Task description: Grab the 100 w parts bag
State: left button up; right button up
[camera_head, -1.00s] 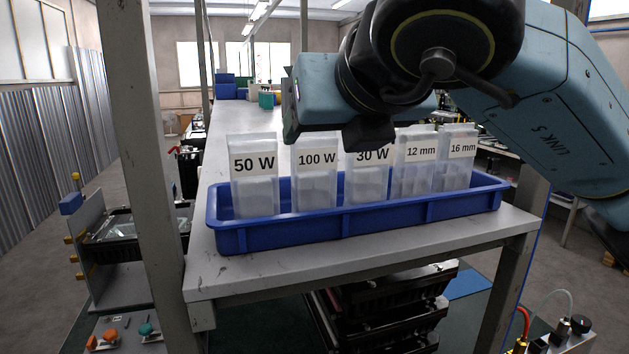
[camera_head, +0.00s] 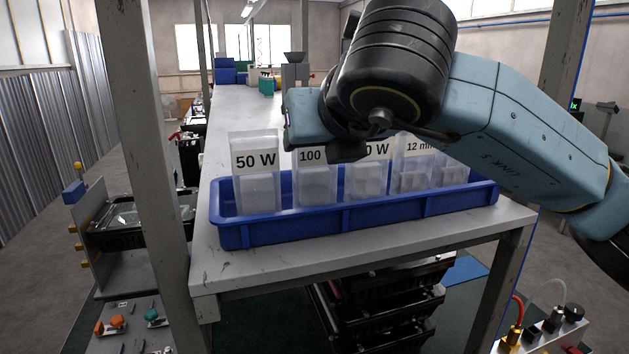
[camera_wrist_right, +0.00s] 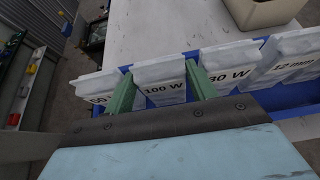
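The 100 W parts bag (camera_head: 315,186) is a clear bag with a white label, standing upright in a blue tray (camera_head: 335,220). In the head view my right gripper's body covers part of its label. In the right wrist view my right gripper (camera_wrist_right: 160,72) has its green fingers apart, one on each side of the 100 W bag (camera_wrist_right: 162,93). Small gaps seem to show, but I cannot tell whether either finger touches the bag. The fingertips are hidden in the head view. My left gripper is out of view.
In the same tray, the 50 W bag (camera_head: 256,190) stands to the left; the 30 W bag (camera_head: 366,182) and 12 mm bag (camera_head: 414,178) stand to the right. The grey bench (camera_head: 240,270) has an upright post (camera_head: 150,170) at its left. A beige bin (camera_wrist_right: 262,12) stands behind the tray.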

jog(key=shift+c, duration=1.3)
jog(key=shift+r, duration=0.15)
